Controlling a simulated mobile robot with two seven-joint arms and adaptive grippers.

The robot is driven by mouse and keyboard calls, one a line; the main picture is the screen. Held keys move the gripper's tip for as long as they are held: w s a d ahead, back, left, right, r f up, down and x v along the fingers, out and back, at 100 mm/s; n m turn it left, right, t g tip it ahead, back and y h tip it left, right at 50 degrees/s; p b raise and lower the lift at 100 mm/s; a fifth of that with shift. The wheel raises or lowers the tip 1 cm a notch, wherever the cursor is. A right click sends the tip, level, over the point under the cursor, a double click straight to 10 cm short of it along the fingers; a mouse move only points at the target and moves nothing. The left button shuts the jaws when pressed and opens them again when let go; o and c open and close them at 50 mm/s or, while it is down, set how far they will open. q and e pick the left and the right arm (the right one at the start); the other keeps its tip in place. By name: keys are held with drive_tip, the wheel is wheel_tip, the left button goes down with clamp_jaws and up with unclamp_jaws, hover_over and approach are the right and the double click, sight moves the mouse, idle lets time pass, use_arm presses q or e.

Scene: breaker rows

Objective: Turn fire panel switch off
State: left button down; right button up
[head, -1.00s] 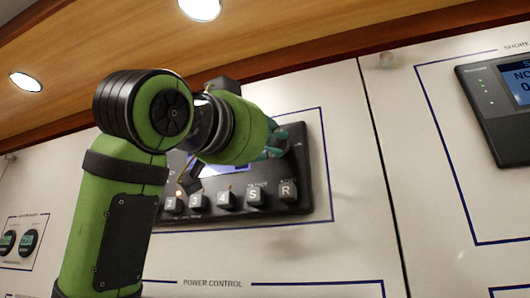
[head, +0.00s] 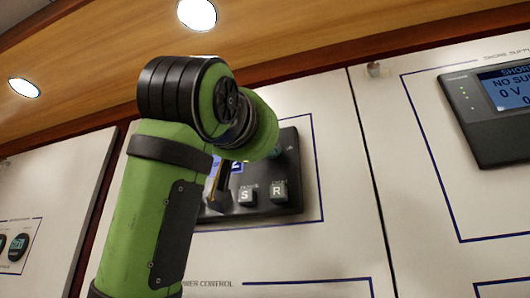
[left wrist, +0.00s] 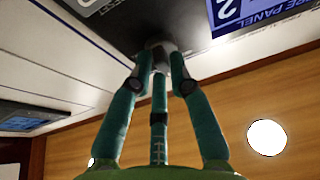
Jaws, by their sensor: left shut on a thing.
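The fire panel (head: 292,185) is a dark unit on the white wall, largely hidden behind my green left arm in the head view. Its square S (head: 247,195) and R (head: 278,191) buttons show. In the left wrist view its dark face (left wrist: 150,18) and blue screen (left wrist: 245,14) marked "FIRE PANEL" and "2" show upside down. My left gripper (left wrist: 160,58) has its teal fingers drawn together on a small grey switch (left wrist: 160,45) at the panel face. The fingertips partly cover the switch, so its position cannot be read. My right gripper is not in view.
A shore supply display (head: 505,90) is on the wall panel to the right. The wooden ceiling with lamps (head: 197,13) is close above.

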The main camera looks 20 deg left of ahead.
use_arm(q)
drive_tip(key=shift+s+a+r, duration=0.1)
drive_tip(key=shift+s+r, duration=0.1)
drive_tip(key=shift+r, duration=0.1)
drive_tip(key=c, duration=1.1)
unclamp_jaws()
drive_tip(key=shift+w, duration=0.15)
drive_tip(key=shift+c, duration=0.2)
drive_tip(key=shift+w+f, duration=0.15)
drive_tip(key=v, duration=1.2)
